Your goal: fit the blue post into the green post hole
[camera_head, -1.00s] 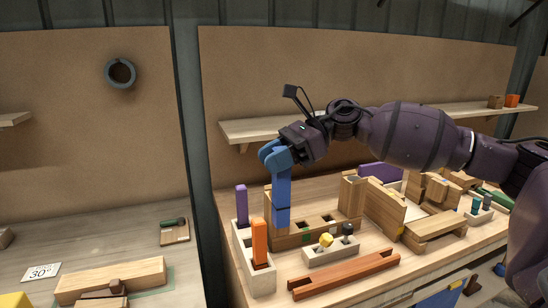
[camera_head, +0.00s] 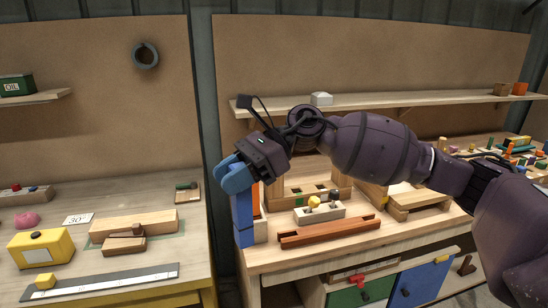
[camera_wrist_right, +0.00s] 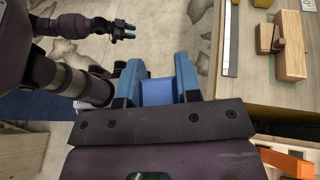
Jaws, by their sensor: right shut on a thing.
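My right gripper (camera_head: 236,178) is shut on the blue post (camera_head: 243,218), which hangs roughly upright below it. In the wrist view the blue post (camera_wrist_right: 157,92) sits between both blue fingers. I cannot tell for sure which hole is the green post hole. My left gripper (camera_wrist_right: 127,31) shows open and empty in the wrist view.
An orange post (camera_head: 257,200) is partly hidden behind the blue post. A gap separates this bench from the left bench (camera_head: 190,245). A shelf (camera_head: 400,100) runs behind.

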